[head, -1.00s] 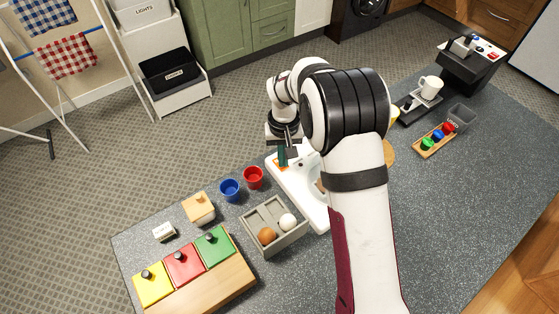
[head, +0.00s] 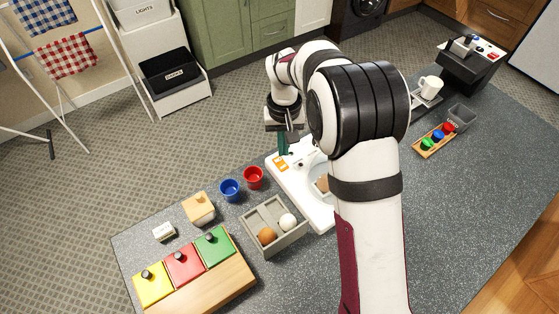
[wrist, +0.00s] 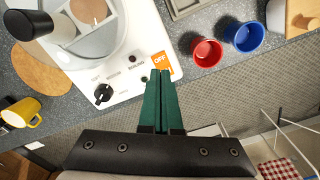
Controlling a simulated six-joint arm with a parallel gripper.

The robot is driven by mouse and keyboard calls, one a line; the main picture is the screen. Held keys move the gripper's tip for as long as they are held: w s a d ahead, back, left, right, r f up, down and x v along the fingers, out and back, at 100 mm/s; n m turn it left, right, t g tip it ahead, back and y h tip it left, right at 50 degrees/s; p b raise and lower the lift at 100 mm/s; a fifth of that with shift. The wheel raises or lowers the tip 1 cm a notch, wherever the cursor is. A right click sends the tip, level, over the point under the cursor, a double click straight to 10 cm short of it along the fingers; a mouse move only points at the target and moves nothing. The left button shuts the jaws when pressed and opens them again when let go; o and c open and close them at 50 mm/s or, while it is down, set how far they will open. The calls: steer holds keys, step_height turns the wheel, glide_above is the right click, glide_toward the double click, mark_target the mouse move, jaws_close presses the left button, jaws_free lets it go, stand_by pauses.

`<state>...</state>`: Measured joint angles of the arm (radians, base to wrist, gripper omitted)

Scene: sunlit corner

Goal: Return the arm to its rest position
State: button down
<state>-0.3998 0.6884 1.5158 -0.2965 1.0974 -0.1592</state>
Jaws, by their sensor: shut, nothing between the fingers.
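My gripper (wrist: 161,76) is shut and empty in the wrist view, its two green fingers pressed together. The fingertips appear by the orange OFF label (wrist: 160,61) on the white hot plate unit (wrist: 128,66). In the head view my gripper (head: 284,148) points down over the left front end of the white unit (head: 286,180). My arm hides much of the unit's right side. I cannot tell the exact height of the fingertips above it.
A red cup (head: 253,178), a blue cup (head: 229,190) and a grey divided tray (head: 292,238) with an orange and a white ball stand to the left. A wooden box with coloured lids (head: 183,266) is at front left. A yellow mug (wrist: 22,112) shows in the wrist view.

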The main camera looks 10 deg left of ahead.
steer(key=shift+r, duration=0.8)
steer(key=s+d+r+m, duration=0.3)
steer(key=s+d+r, duration=0.5)
steer(key=s+r, duration=0.1)
steer(key=s+d+m+y, duration=0.1)
steer(key=s+d+m, duration=0.1)
steer(key=s, duration=0.8)
steer(key=s+d+m, duration=0.3)
steer(key=s+d, duration=0.1)
steer(key=s, duration=0.6)
steer(key=shift+s+d+r+m+y, duration=0.2)
steer(key=shift+r+m+y, duration=0.1)
steer(key=shift+y, duration=0.1)
